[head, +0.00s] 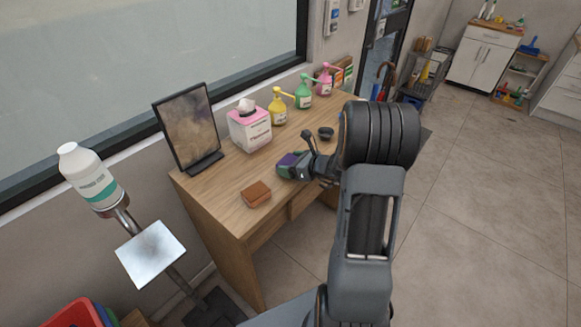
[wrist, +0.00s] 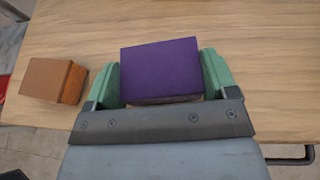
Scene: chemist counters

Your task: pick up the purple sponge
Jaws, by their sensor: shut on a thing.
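The purple sponge (wrist: 160,70) is a small rectangular block, seen close up in the wrist view between the two green fingers of my gripper (wrist: 161,82). The fingers press on its left and right sides, so my gripper is shut on it. In the head view my gripper (head: 290,165) is over the front part of the wooden counter, and only a little of the purple sponge (head: 288,159) shows there, the rest hidden by the fingers. I cannot tell whether the sponge touches the counter top.
A brown block (head: 256,194) lies on the wooden counter (head: 222,191), left of my gripper. Behind stand a dark framed panel (head: 187,128), a pink tissue box (head: 250,128) and yellow (head: 279,108), green (head: 303,94) and pink (head: 325,80) pump bottles. A dark bowl (head: 326,133) sits farther along.

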